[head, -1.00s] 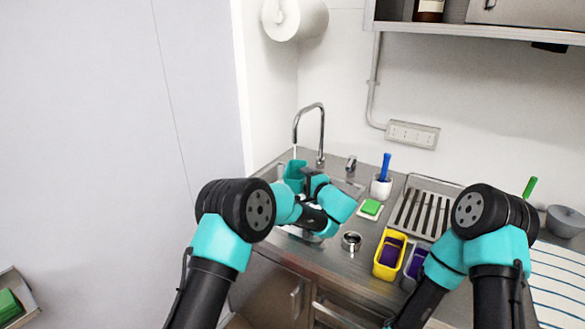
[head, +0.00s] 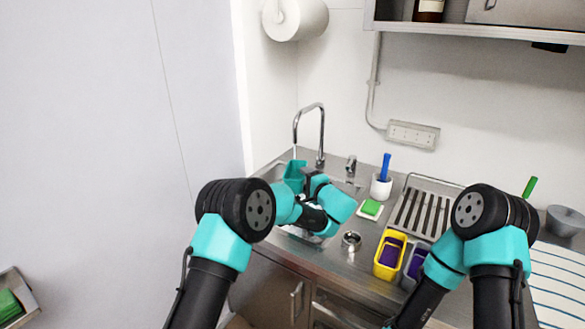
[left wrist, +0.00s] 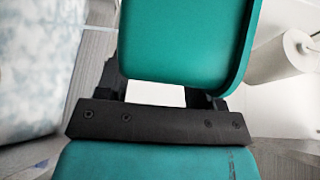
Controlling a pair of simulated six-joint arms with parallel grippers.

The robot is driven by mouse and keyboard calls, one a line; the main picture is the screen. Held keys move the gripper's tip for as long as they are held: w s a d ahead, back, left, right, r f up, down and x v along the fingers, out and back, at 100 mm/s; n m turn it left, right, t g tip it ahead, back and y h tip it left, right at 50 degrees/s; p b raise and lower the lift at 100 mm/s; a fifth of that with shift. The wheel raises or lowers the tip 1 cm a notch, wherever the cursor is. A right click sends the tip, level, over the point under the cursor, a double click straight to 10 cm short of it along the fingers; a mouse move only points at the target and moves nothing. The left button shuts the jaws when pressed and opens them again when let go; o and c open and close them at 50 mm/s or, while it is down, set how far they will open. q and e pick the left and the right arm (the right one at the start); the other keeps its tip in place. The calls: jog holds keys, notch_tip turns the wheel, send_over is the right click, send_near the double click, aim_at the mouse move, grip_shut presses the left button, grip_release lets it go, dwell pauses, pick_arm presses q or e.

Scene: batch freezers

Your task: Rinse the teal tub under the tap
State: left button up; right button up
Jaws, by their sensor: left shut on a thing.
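The teal tub (head: 294,174) is over the sink (head: 275,176), just under the spout of the tap (head: 309,125). In the left wrist view the tub (left wrist: 185,40) fills the top middle, close against the jaws. My left gripper (head: 307,183) is shut on the tub; its fingers show beside the tub in the left wrist view (left wrist: 168,92). The tub's inside and any water in it cannot be made out. My right arm is at the right, but its gripper is out of the picture.
A green sponge (head: 371,207), a white cup with a blue-handled brush (head: 383,181), a small metal cup (head: 351,241) and a yellow bin (head: 390,256) stand right of the sink. A slotted drainer (head: 423,214) lies beyond. A paper roll (head: 295,18) hangs above.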

pick_arm(q)
jog(key=shift+s+r, duration=0.1)
jog(key=s+r, duration=0.3)
jog(key=s, duration=0.1)
jog(key=shift+s+r, duration=0.4)
dwell(0.8)
